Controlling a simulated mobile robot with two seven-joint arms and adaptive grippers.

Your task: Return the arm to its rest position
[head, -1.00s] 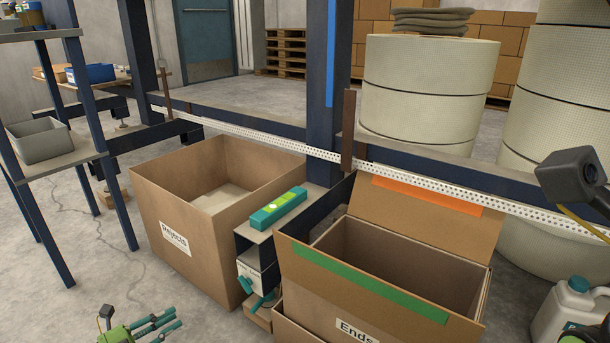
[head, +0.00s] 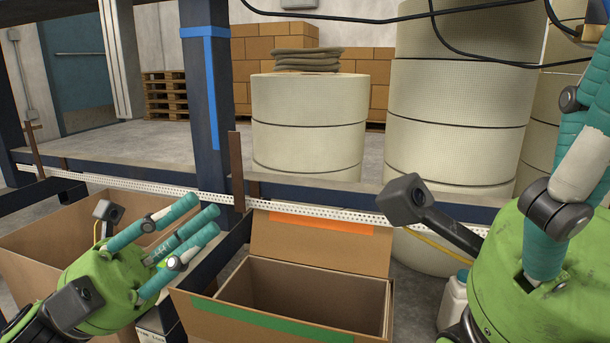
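My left gripper (head: 206,220), green with teal fingers, is raised at the lower left in the head view. Its fingers point up and to the right, spread apart with nothing between them. It is in front of the large cardboard box at the left (head: 40,235) and left of the flapped cardboard box (head: 285,335). My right gripper (head: 572,140) is large and close at the right edge. Its teal fingers point upward, and part of it is cut off by the frame, so its opening is unclear. No held object shows in either gripper.
A dark post (head: 205,110) with blue tape and a perforated white rail (head: 130,184) stand behind the boxes. Large cream rolls (head: 310,125) are at the back. A white jug (head: 455,300) is partly hidden by my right arm. Black cables (head: 345,18) cross the top.

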